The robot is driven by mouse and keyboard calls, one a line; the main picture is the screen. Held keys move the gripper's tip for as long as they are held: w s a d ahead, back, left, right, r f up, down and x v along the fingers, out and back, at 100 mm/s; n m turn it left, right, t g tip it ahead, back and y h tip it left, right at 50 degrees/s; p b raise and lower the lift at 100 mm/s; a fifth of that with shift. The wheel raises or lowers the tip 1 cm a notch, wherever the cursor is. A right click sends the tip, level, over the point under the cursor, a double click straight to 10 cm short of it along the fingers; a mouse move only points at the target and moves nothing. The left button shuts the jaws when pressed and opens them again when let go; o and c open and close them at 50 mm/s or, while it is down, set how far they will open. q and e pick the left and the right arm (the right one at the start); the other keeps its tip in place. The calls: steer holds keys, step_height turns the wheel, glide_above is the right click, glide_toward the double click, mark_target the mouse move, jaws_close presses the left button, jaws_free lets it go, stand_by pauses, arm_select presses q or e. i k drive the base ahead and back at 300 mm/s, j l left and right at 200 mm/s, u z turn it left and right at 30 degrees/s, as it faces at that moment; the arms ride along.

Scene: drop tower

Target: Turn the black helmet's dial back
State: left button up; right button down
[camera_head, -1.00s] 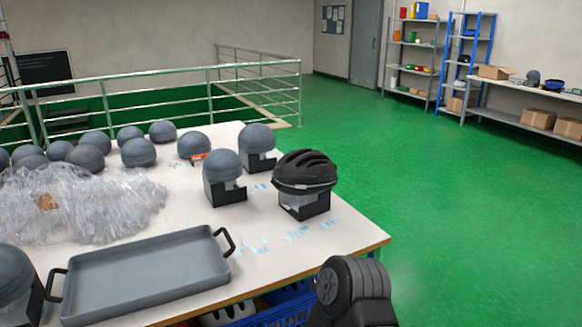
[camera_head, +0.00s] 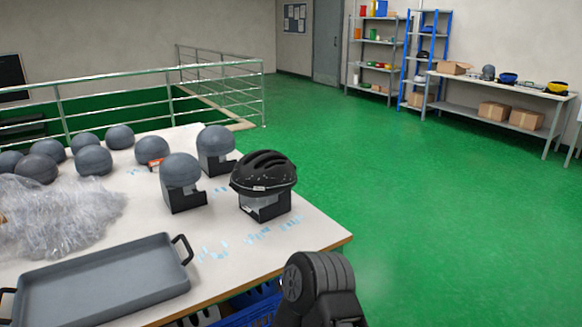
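The black helmet (camera_head: 264,172) sits on a black and clear stand (camera_head: 265,206) near the right corner of the white table (camera_head: 315,238). Its ribbed, vented shell is in view, with a small pale label low on its front side. Its dial cannot be made out. A dark part of my own arm shows at the bottom, right of the table's front edge and apart from the helmet. Neither gripper's fingers are in view.
Grey domes on stands (camera_head: 181,172) stand left of the helmet. A grey tray (camera_head: 100,282) lies at the table's front, with clear plastic wrap (camera_head: 60,215) behind it. A blue crate (camera_head: 250,312) shows below the table. The green floor (camera_head: 400,210) to the right is clear.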

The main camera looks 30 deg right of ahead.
mark_target(261, 173)
steer(key=l, duration=0.7)
steer(key=l+u, duration=0.15)
steer(key=l, duration=1.25)
steer(key=l+u, duration=0.15)
steer(key=l, duration=0.55)
steer(key=k+l, duration=0.1)
steer(key=l, duration=0.6)
steer(key=l+u, duration=0.15)
steer(key=l, duration=0.55)
steer(key=k+l, duration=0.15)
steer(key=l, duration=0.5)
